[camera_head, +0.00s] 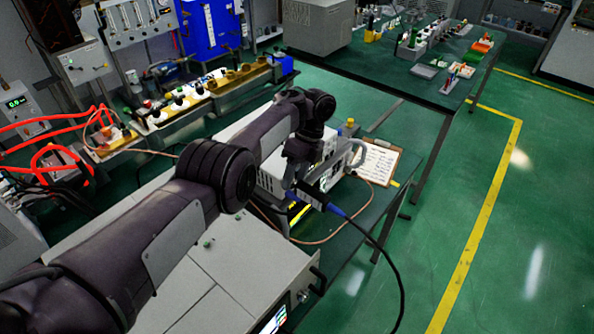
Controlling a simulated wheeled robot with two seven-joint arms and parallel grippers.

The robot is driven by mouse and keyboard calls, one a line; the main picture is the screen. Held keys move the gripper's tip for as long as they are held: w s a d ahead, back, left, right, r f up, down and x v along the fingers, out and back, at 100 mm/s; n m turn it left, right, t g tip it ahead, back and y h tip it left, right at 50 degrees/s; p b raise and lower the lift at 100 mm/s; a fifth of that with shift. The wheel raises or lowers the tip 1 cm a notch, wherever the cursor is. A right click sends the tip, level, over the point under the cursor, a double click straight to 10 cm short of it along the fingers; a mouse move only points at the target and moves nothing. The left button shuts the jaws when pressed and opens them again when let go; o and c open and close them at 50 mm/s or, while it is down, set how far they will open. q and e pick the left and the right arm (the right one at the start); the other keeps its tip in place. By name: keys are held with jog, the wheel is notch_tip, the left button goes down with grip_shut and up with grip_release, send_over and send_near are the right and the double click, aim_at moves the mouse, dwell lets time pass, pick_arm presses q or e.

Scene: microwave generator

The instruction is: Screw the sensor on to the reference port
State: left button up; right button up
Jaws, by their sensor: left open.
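My left arm reaches in from the lower left, and my left gripper (291,182) points down in front of a white bench instrument (268,176). The gripper is open. Close beside its fingers is a dark sensor with a blue end (334,209); a black cable runs from it down to the right. The sensor's other end is near the instrument's front, and I cannot tell whether it touches a port. The reference port cannot be made out; the gripper and arm cover much of that front. My right gripper is not in view.
A clipboard with paper (378,162) lies on the green bench right of the instrument. A copper-coloured cable (342,231) loops over the bench edge. A large grey instrument (235,262) stands nearer, under my arm. The green floor (440,240) at right is clear.

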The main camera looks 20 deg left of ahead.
pick_arm(q)
jog(key=b+v, duration=0.6)
jog(key=v, duration=0.1)
jog(key=shift+r, duration=0.3)
jog(key=shift+w, duration=0.2)
